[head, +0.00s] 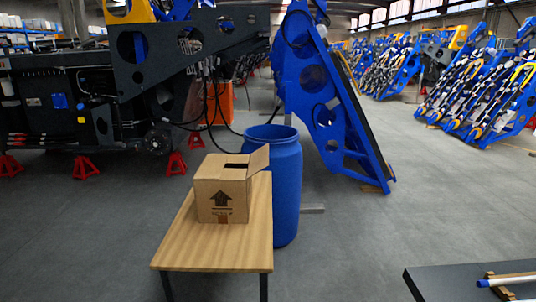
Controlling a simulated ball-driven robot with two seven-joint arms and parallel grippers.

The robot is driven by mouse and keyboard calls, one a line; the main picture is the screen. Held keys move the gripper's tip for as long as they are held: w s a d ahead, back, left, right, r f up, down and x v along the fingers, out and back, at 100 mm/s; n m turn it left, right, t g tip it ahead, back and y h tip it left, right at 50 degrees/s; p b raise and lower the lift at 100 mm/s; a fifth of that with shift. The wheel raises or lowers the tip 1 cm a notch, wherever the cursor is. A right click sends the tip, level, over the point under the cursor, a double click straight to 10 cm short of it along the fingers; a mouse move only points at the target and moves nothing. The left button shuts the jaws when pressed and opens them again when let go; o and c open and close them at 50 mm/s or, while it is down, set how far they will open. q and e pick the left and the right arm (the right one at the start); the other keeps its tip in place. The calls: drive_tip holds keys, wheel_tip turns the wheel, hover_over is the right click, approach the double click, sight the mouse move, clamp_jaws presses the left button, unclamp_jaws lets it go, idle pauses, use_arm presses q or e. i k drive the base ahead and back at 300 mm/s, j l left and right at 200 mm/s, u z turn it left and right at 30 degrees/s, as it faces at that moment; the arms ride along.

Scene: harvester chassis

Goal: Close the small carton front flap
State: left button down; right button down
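A small brown cardboard carton (221,199) stands upright on a wooden table (195,250), with a dark house-shaped arrow printed on the side facing me. One flap (259,160) stands up and tilts outward at the right of its top. The rest of the top looks mostly covered, with a dark opening (236,165) beside the raised flap. I cannot tell from this view which flap counts as the front one. Neither of my grippers shows in the head view.
A blue barrel (286,190) stands close behind and right of the table. A dark table (455,284) with a blue-and-white rod (505,282) is at the lower right. Blue machine frames (325,95) and red stands (86,166) lie beyond. Grey floor (400,220) is clear at right.

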sight(259, 159)
drive_tip(key=i, duration=0.55)
drive_tip(key=i+z, duration=0.25)
drive_tip(key=z, duration=0.2)
drive_tip(key=i+z, duration=0.2)
drive_tip(key=z, duration=0.25)
drive_tip(key=i+j+z, duration=0.15)
drive_tip(key=z, duration=0.65)
drive_tip(key=i+j, duration=0.05)
